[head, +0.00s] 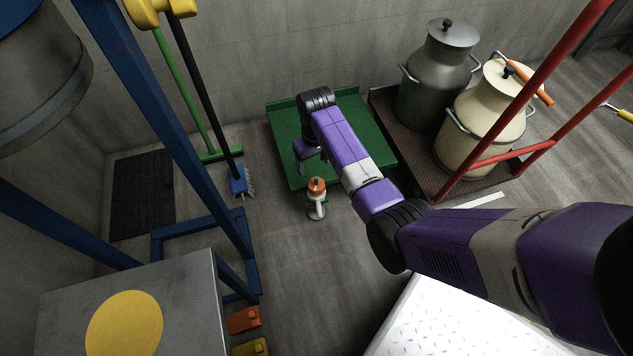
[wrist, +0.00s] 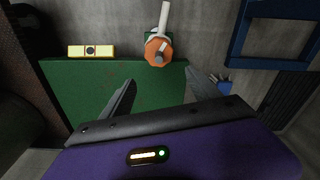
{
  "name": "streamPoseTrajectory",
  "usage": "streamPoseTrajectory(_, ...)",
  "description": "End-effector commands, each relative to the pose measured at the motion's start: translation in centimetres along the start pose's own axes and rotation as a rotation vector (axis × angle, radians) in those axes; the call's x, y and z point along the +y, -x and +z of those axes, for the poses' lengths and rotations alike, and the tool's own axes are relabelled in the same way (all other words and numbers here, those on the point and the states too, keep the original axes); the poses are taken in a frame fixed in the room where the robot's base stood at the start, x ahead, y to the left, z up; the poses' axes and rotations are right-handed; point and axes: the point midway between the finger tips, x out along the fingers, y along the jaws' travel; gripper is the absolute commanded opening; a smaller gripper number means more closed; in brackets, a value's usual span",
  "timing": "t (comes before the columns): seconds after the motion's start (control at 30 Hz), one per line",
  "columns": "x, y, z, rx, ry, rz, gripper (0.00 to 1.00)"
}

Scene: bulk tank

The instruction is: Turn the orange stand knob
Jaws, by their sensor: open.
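The orange stand knob (head: 317,186) sits on top of a short white stand (head: 317,207) at the front edge of a green platform. In the wrist view the orange knob (wrist: 157,50) shows with a grey piece across its face, and the white post (wrist: 164,15) extends away from it. My gripper (head: 310,164) is just behind the knob in the head view, over the platform. In the wrist view its two fingers (wrist: 161,78) are spread apart, with the knob beyond the tips and nothing between them.
The green platform (head: 284,128) stands against the wall. Two milk cans (head: 433,95) stand on a brown plate at the right, behind red rails (head: 531,85). A blue frame (head: 185,130) and brooms stand at the left.

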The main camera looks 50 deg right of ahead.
Motion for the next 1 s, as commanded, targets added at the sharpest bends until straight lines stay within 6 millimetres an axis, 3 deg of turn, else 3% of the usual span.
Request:
streamPoseTrajectory(0.1, -0.2, 0.1, 1.4, -0.058, 0.006, -0.007, 0.71)
streamPoseTrajectory(0.27, -0.2, -0.7, 1.9, -0.073, 0.011, -0.009, 0.71)
streamPoseTrajectory(0.73, -0.3, -7.2, 2.2, -0.069, 0.01, -0.008, 0.71)
streamPoseTrajectory(1.0, -0.3, -7.7, 2.2, -0.069, 0.01, -0.008, 0.71)
